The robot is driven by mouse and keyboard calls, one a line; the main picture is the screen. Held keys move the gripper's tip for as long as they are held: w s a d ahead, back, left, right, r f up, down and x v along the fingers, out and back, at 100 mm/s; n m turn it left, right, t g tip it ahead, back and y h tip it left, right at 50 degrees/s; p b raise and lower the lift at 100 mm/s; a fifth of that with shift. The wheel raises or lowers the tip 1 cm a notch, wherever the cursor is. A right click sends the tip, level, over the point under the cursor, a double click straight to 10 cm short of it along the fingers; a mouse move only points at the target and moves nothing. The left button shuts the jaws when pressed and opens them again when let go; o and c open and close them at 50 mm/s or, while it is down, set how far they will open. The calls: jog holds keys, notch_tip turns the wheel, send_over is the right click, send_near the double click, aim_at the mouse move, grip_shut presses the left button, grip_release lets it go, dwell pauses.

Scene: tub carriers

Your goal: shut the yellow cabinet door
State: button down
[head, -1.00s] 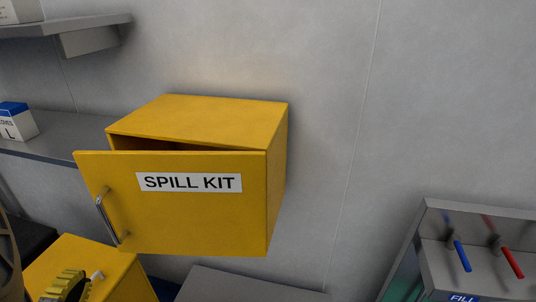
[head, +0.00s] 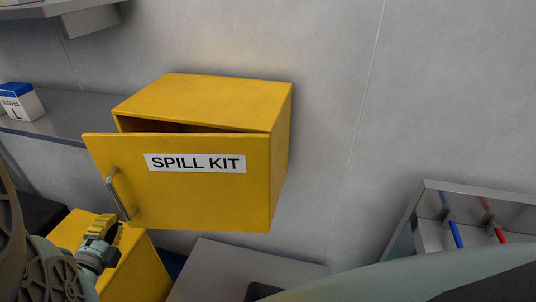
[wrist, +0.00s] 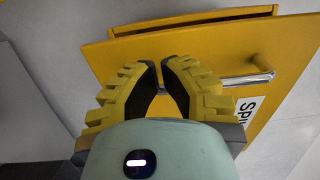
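The yellow cabinet (head: 210,100) hangs on the wall in the head view. Its door (head: 200,195), labelled SPILL KIT, stands ajar: the left edge with the metal handle (head: 118,195) is swung out and a dark gap shows along the top. My gripper (head: 108,226), with yellow ridged fingers, is just below and left of the handle. In the wrist view the fingertips (wrist: 160,66) are together with nothing seen between them, in front of the door (wrist: 200,50). The handle (wrist: 245,79) runs behind the right finger; I cannot tell whether they touch.
A grey shelf (head: 60,126) with a glove box (head: 20,102) is at the left. Another yellow box (head: 145,270) and a grey surface (head: 240,262) lie below the cabinet. A panel with blue and red levers (head: 475,215) is at the right.

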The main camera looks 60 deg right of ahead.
jog(key=b+x, duration=0.1)
jog(key=x, duration=0.4)
jog(key=shift+d, duration=0.1)
dwell(0.4)
jog(key=b+x, duration=0.5)
jog(key=x, duration=0.3)
jog(key=shift+d, duration=0.45)
jog(key=shift+f, duration=0.15)
jog(key=shift+s, duration=0.1)
